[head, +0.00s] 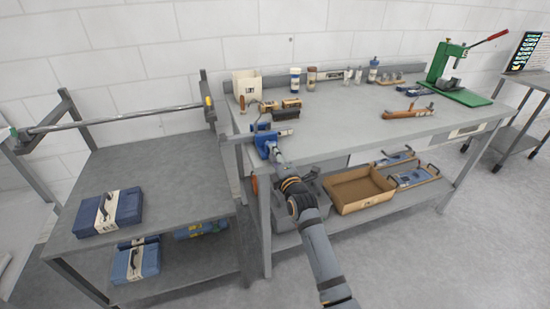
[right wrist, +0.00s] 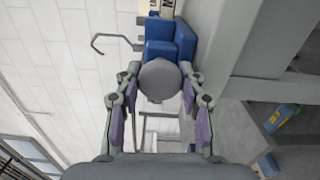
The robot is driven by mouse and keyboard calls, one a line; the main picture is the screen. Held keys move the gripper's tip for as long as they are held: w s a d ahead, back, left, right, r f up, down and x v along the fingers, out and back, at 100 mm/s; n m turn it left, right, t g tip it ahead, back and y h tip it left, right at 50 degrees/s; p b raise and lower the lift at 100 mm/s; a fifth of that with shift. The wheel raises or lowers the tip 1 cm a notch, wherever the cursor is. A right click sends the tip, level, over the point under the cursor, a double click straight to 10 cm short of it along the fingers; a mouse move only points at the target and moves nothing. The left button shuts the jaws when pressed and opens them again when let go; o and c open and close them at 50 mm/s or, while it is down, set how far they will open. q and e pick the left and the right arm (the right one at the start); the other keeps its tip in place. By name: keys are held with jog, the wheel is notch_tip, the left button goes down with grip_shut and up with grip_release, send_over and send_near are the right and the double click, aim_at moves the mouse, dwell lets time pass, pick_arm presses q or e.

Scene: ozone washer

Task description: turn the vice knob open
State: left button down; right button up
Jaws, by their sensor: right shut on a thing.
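The blue vice (head: 264,138) is fixed at the front left corner of the grey workbench. It also shows in the right wrist view (right wrist: 170,40), behind its round grey knob (right wrist: 160,78). My right gripper (head: 276,155) is at the front of the vice. In the right wrist view my right gripper (right wrist: 160,88) has one finger on each side of the knob and is shut on it. In the head view the knob is mostly hidden by the gripper. My left gripper is not in view.
The workbench (head: 345,130) holds bottles, a wooden-handled tool (head: 407,113) and a green press (head: 450,78). A cardboard box (head: 360,188) and a grey bin sit on the shelf below. A lower table (head: 150,170) with a blue case (head: 108,212) stands at left.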

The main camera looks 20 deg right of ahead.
jog(key=n, duration=0.4)
jog(key=shift+f+n+b, duration=0.25)
jog(key=shift+n+b, duration=0.05)
jog(key=shift+n, duration=1.6)
jog(key=shift+n, duration=0.3)
jog(key=o, duration=1.2)
jog(key=shift+r, duration=0.1)
jog(key=shift+s, duration=0.15)
jog(key=s, duration=0.7)
jog(key=shift+s+d, duration=0.2)
jog(key=shift+s, duration=0.2)
